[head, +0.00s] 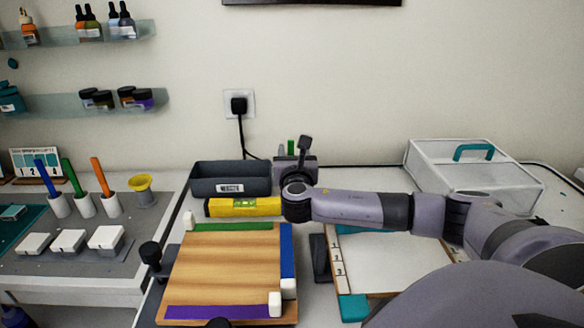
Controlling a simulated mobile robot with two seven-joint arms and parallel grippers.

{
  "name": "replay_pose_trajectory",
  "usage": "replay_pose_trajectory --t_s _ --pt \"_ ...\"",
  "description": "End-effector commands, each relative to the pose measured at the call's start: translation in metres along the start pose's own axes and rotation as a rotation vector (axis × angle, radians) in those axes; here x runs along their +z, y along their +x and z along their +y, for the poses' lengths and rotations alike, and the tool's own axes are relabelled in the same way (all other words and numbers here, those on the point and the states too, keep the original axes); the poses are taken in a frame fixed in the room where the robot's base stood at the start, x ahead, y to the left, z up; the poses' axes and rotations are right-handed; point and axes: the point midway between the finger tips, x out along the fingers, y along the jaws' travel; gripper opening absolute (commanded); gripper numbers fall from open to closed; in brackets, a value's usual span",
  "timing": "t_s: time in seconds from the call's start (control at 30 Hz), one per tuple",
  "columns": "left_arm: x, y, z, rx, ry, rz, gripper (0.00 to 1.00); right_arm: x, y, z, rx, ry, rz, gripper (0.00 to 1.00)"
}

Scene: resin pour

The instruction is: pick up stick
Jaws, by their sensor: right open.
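Three upright sticks stand in white holders at the left: a blue stick (45,175), a green stick (70,175) and an orange stick (101,174). My right gripper (293,158) is open, behind the wooden board and well to the right of these sticks. A small green upright piece (291,146) shows at the gripper; I cannot tell what it is or whether it lies between the fingers. The fingertips are hard to make out. My left gripper is not in view.
A dark bin (229,180) and a yellow level (240,206) lie close left of my right gripper. A wooden board (225,268) with coloured edge strips lies in front. A clear box (470,182) stands at the right. A yellow funnel (140,183) stands beside the sticks.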

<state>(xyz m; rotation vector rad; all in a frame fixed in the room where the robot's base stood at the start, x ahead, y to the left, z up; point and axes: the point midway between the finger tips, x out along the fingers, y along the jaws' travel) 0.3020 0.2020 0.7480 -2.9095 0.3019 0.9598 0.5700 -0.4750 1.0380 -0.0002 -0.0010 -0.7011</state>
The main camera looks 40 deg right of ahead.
Motion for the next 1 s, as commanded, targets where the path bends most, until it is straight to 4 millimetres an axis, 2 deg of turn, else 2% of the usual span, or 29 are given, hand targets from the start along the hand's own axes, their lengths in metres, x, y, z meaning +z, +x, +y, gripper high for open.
replay_pose_trajectory --t_s 0.17,0.53,0.9,0.93,1.0 --pt "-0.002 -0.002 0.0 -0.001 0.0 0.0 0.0 0.0 0.011 0.002 0.0 0.0 0.0 0.48" --pt "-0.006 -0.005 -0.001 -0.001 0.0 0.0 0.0 -0.001 0.05 0.005 -0.001 0.0 0.0 0.48" --pt "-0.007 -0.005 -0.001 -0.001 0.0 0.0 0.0 -0.002 0.056 0.005 0.001 0.0 0.001 0.48" --pt "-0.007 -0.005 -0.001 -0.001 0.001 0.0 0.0 -0.002 0.055 0.005 0.001 0.0 0.001 0.45" --pt "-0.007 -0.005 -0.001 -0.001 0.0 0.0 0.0 -0.002 0.055 0.005 0.001 0.0 0.001 0.22"
